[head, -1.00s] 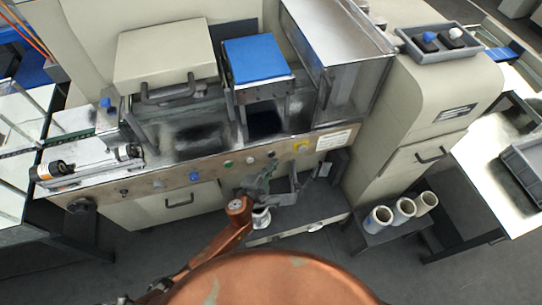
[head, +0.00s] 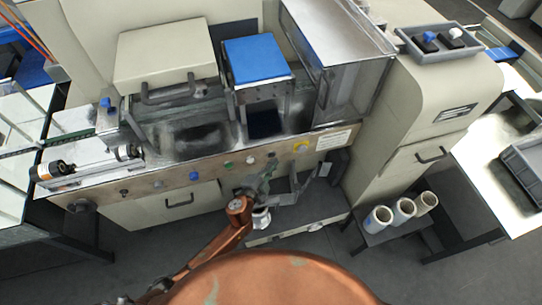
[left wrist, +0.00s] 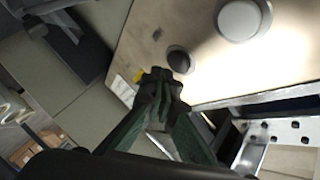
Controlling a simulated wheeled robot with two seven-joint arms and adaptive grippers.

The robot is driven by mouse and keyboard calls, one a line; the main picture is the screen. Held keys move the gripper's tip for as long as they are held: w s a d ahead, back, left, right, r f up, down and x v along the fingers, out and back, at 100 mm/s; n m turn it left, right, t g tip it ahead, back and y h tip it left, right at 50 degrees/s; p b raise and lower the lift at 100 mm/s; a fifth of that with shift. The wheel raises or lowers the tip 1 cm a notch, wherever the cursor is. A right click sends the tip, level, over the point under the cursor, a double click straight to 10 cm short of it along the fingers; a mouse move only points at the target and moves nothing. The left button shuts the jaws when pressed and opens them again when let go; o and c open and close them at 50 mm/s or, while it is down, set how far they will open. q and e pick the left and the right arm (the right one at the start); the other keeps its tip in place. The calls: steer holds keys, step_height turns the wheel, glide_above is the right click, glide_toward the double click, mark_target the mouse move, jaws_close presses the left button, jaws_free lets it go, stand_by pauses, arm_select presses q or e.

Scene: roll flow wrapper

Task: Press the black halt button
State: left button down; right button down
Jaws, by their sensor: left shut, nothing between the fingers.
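The black button (head: 271,154) sits on the front panel of the machine, between a pale button and a yellow one. In the left wrist view the black button (left wrist: 179,60) is a dark round cap, just beyond my fingertips. My left gripper (left wrist: 160,84) is shut and empty, its dark green fingers together and pointing toward the panel. In the head view my left gripper (head: 268,174) is just below the black button. I cannot tell whether the fingertips touch the button or panel. My right gripper is out of view.
The pale button (left wrist: 240,18) is close beside the black one. A green button (head: 228,164), a blue button (head: 193,176) and a yellow control (head: 300,146) are on the same panel. White film rolls (head: 403,209) stand lower right.

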arm_select(q)
steer(key=shift+w+a, duration=0.1)
steer(key=shift+w, duration=0.3)
steer(key=shift+w+a, duration=0.2)
steer(key=shift+w, duration=0.25)
stand_by(0.8)
steer(key=shift+s, duration=0.1)
steer(key=shift+s+d, duration=0.3)
steer(key=shift+s, duration=0.45)
steer(key=shift+s, duration=0.1)
